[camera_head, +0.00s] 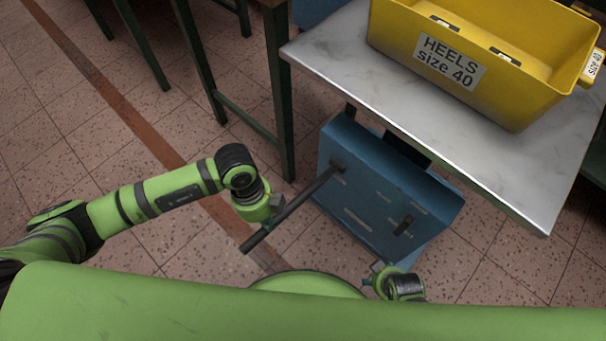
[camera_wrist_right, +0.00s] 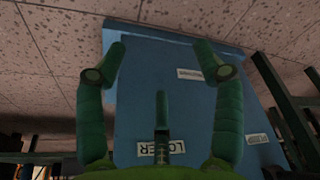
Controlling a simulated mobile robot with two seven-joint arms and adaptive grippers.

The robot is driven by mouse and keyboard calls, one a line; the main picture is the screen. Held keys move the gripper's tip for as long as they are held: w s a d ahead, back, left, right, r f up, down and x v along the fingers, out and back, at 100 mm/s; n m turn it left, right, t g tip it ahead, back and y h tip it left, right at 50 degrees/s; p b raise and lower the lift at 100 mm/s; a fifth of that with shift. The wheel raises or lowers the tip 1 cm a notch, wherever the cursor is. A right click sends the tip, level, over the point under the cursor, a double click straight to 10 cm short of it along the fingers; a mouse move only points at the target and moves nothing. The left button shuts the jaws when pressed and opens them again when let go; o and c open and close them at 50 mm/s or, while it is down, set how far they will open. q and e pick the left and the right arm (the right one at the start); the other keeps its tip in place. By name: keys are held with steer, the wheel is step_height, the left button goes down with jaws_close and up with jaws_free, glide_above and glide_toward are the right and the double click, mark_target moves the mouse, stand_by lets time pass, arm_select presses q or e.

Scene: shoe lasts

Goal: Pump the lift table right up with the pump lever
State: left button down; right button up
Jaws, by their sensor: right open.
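The lift table has a pale marbled top (camera_head: 335,45) above a blue pump housing (camera_head: 375,195). The pump lever (camera_head: 300,200), a dark bar, leaves the upper left of the housing and slopes down to the left. My left gripper (camera_head: 276,208) is at the lever's middle; the overlap hides whether its fingers are closed around it. My right gripper (camera_head: 376,273) is in front of the housing's lower part. In the right wrist view it is open (camera_wrist_right: 160,74), with a small release handle (camera_wrist_right: 160,112) by the "LOWER" label between its fingers, apparently not gripped.
A yellow box (camera_head: 485,85) labelled "HEELS size 40" stands on the table top. A dark-legged bench (camera_head: 275,95) stands at the upper left, close to the lift table. Tiled floor (camera_head: 120,110) at the left is clear.

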arm_select(q)
steer(key=r+p, duration=0.1)
steer(key=r, duration=0.1)
steer(key=r+p, duration=0.2)
steer(key=w+r+p, duration=0.1)
steer(key=r+p, duration=0.1)
steer(key=shift+d+r, duration=0.15)
steer(key=shift+d, duration=0.2)
steer(key=r+p, duration=0.5)
steer(key=shift+w+d+r, duration=0.1)
steer(key=shift+w+d, duration=0.2)
steer(key=shift+w, duration=0.05)
arm_select(e)
steer(key=s+d, duration=0.2)
steer(key=s, duration=0.7)
steer(key=shift+s+d+f, duration=0.15)
steer(key=shift+s+f, duration=0.05)
steer(key=shift+s, duration=0.2)
